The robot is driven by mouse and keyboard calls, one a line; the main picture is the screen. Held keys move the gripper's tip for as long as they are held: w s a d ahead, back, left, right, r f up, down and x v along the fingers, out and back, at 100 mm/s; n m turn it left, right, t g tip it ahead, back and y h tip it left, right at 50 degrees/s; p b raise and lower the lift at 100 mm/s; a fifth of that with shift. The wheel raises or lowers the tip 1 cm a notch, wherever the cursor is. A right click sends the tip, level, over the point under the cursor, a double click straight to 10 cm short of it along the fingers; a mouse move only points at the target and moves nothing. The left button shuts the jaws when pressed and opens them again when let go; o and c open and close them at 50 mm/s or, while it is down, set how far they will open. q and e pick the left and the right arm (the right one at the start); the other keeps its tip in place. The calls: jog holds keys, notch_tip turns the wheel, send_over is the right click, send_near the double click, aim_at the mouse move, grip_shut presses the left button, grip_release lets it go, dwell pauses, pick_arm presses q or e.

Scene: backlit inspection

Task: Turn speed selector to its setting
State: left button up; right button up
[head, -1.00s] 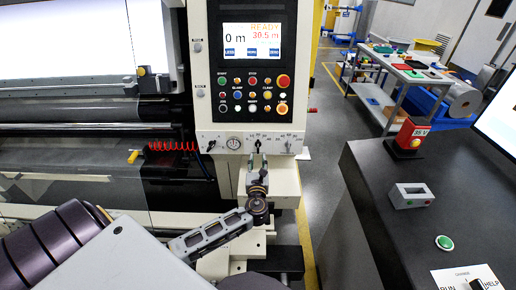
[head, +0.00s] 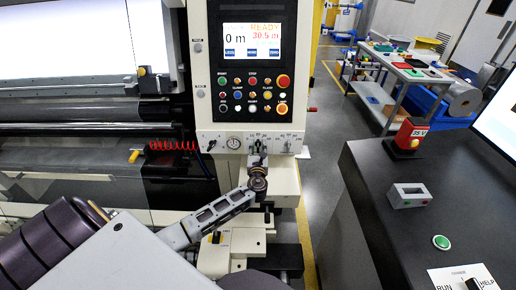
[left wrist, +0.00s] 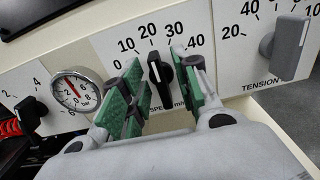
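The speed selector is a black knob (left wrist: 160,78) on the white panel, with a scale from 0 to 40 around it. Its pointer end is toward the 20 mark. In the left wrist view my left gripper (left wrist: 160,88) is open, with one green-padded finger on each side of the knob. A gap shows at the left finger; the right finger is closer to the knob. In the head view the left gripper (head: 257,152) is at the panel's lower strip and partly covers the knob. My right gripper is not in view.
A round gauge (left wrist: 75,91) and another black knob (left wrist: 30,112) are left of the selector. A grey tension knob (left wrist: 286,46) is to the right. Above is the control box with buttons and a screen (head: 252,40). A dark console (head: 370,200) stands at right.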

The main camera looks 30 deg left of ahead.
pick_arm(q)
grip_shut()
